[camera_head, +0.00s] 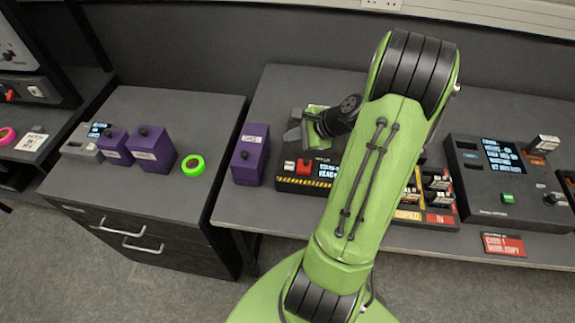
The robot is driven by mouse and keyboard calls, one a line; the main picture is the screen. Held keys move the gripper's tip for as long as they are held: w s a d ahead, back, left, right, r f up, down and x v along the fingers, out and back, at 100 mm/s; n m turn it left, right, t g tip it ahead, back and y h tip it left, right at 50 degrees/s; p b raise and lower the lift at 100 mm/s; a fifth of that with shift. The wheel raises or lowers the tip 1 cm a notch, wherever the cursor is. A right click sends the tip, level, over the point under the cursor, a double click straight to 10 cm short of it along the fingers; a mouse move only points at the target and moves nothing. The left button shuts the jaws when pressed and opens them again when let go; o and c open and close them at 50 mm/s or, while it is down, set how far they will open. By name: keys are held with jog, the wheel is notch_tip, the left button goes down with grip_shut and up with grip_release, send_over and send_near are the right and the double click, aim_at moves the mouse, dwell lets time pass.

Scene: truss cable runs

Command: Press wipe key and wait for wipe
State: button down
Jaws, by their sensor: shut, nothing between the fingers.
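A dark device (309,187) with a hazard-striped front edge sits on the right-hand bench. It has a red key (304,166) at its left and a lit display (328,171) that seems to read "READY" on its lower line. The key's own label is too small to read. My gripper (301,143) is shut and empty, just behind and above the red key in the picture. I cannot tell whether the fingertips touch it. My green arm hides the right part of the device.
A purple box (250,156) stands just left of the device. Right of my arm are a rack of small modules (436,186) and a dark console (485,200) with a screen and green key. A red sign (503,244) is at the bench front. A cabinet (105,182) stands left, across a gap.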

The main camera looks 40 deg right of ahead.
jog(key=b, duration=0.7)
send_over(293, 167)
notch_tip(293, 167, down, 8)
jog(key=shift+a+f, duration=0.1)
jog(key=shift+w+f, duration=0.1)
jog(key=shift+f, duration=0.2)
dwell(1.1)
jog(key=shift+f+b, duration=0.35)
jog(key=shift+f, duration=0.05)
jog(key=shift+f+b, duration=0.3)
jog(key=shift+f, duration=0.2)
dwell(0.6)
jog(key=shift+r, duration=0.15)
jog(key=shift+r+p, duration=0.8)
jog(key=shift+p, duration=0.25)
